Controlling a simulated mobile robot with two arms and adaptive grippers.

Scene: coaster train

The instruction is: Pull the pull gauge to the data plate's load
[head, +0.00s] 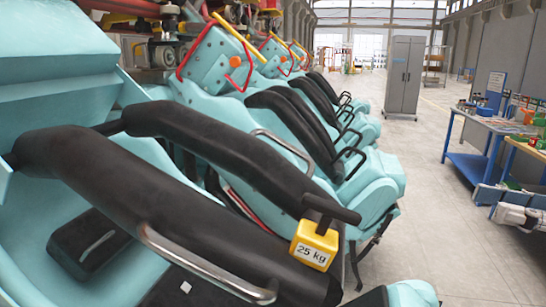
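A yellow block marked "25 kg" (314,245) with a black T-shaped handle (331,209) sits at the end of the near black padded restraint (180,205). It looks like a weight or the gauge; I cannot tell which. No gauge reading is legible. A tiny pale square (185,287) lies low on the near seat; I cannot tell whether it is the data plate. My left gripper is not in view.
Turquoise train seats with black restraints and metal grab bars (205,265) fill the left and middle. A blue workbench (490,125) with tools stands at right. A grey cabinet (404,77) stands at the back. The floor (440,200) between is clear.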

